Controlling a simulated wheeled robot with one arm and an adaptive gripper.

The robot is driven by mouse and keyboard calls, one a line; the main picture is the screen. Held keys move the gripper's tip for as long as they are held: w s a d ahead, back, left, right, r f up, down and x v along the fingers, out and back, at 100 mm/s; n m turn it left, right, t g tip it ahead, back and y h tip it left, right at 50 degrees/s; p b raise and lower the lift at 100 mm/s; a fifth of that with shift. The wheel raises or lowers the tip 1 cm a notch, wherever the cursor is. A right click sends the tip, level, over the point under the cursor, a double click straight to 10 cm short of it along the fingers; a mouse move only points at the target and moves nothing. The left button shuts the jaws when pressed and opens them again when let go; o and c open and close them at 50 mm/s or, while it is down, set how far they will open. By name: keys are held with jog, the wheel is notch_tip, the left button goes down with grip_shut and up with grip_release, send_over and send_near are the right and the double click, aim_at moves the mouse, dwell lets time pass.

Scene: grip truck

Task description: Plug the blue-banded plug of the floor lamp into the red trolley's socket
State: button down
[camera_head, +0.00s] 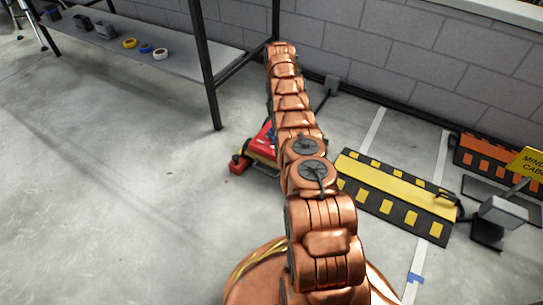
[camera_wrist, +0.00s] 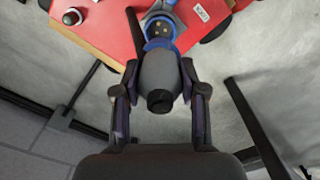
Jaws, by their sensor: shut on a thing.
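My gripper (camera_wrist: 158,82) is shut on the grey plug (camera_wrist: 160,70), one finger on each side of its body. The plug's dark cable end faces the wrist camera. Its blue band (camera_wrist: 157,44) shows at the far end. The red trolley (camera_wrist: 107,30) fills the top of the wrist view. Its socket (camera_wrist: 166,26), a blue-grey round face with small holes, lies just beyond the plug's far end. I cannot tell whether plug and socket touch. In the head view the red trolley (camera_head: 263,142) is partly behind my arm, and my gripper is hidden.
A shelf table (camera_head: 180,58) with tape rolls (camera_head: 146,48) stands at left; its black leg (camera_head: 210,90) is near the trolley. A yellow-black cable ramp (camera_head: 385,188) and a work lamp (camera_head: 503,212) lie right. A block wall is behind. The left floor is clear.

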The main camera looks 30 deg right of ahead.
jog(key=shift+f+p, duration=0.4)
jog(key=shift+f, duration=0.5)
jog(key=shift+f+b, duration=0.65)
jog(key=shift+f, duration=0.25)
jog(key=shift+f+b, duration=0.85)
jog(key=shift+b, duration=1.6)
jog(key=shift+r, duration=0.15)
jog(key=shift+r+p, duration=1.8)
jog(key=shift+r, duration=0.1)
jog(key=shift+f, duration=0.1)
